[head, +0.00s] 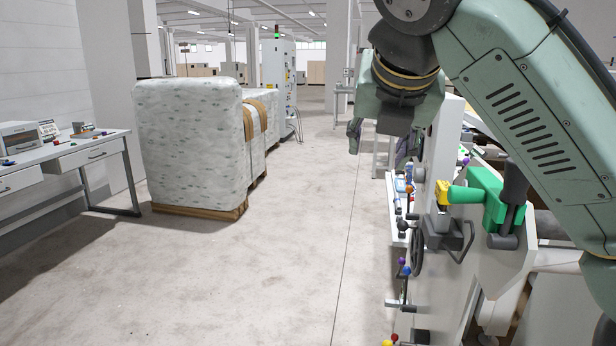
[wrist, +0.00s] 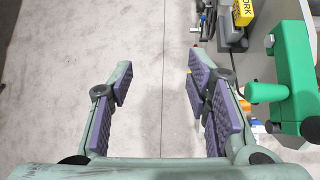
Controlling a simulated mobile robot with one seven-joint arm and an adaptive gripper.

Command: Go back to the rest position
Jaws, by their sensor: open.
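My gripper (head: 379,143) hangs from my green arm at the upper right of the head view, over the aisle floor just left of the machine's side. In the wrist view my gripper (wrist: 162,95) shows its two purple-padded fingers spread wide, with only bare floor between them. It is open and holds nothing. The right finger is close to the machine's edge in that view; I cannot tell the exact gap.
The machine (head: 470,290) carries a green handle block (head: 490,195), a yellow tag (head: 442,192), a handwheel (head: 417,245) and coloured knobs. Wrapped pallets (head: 190,145) and a desk (head: 75,150) stand left. The concrete floor (head: 270,270) between is clear.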

